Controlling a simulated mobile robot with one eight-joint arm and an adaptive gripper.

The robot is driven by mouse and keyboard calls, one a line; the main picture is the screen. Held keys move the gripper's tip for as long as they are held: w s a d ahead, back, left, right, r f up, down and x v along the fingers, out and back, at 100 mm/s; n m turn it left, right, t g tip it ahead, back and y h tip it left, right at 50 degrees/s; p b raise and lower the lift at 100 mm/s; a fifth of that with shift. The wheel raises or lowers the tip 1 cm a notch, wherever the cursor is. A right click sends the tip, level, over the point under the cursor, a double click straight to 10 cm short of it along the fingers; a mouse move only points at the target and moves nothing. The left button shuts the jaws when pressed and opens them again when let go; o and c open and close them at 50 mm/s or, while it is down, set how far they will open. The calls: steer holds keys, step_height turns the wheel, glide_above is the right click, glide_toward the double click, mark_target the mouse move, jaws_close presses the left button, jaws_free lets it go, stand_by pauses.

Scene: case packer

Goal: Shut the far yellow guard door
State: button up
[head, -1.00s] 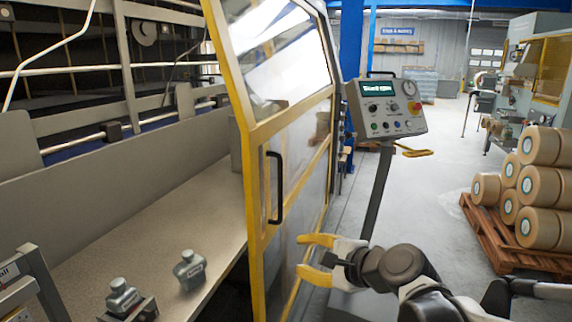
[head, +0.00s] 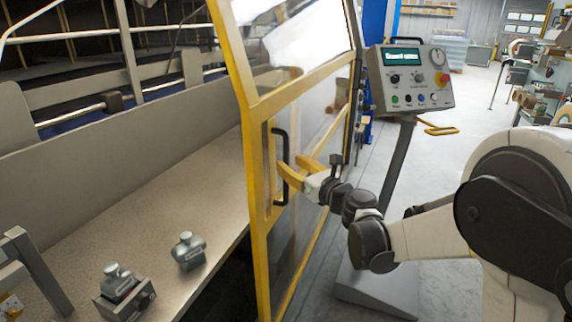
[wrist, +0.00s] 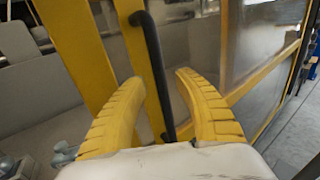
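The yellow-framed guard door (head: 257,185) with clear panels stands open at an angle to the machine, in the middle of the head view. Its black bar handle (head: 284,160) runs upright near the door's left edge. My gripper (head: 296,172) is at the handle's height. In the wrist view my gripper (wrist: 157,88) has its two yellow fingers spread, with the black handle (wrist: 155,70) passing between them. A clear gap shows between the handle and the right finger. Contact with the left finger cannot be told.
A control panel (head: 415,78) on a slanted grey post (head: 393,175) stands just right of the door. Small grey bottles (head: 188,250) sit on the machine bed (head: 165,200) at left. Open floor (head: 465,125) lies behind the panel.

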steer(key=shift+x, duration=1.3)
jaws_close()
steer(key=shift+s, duration=0.1)
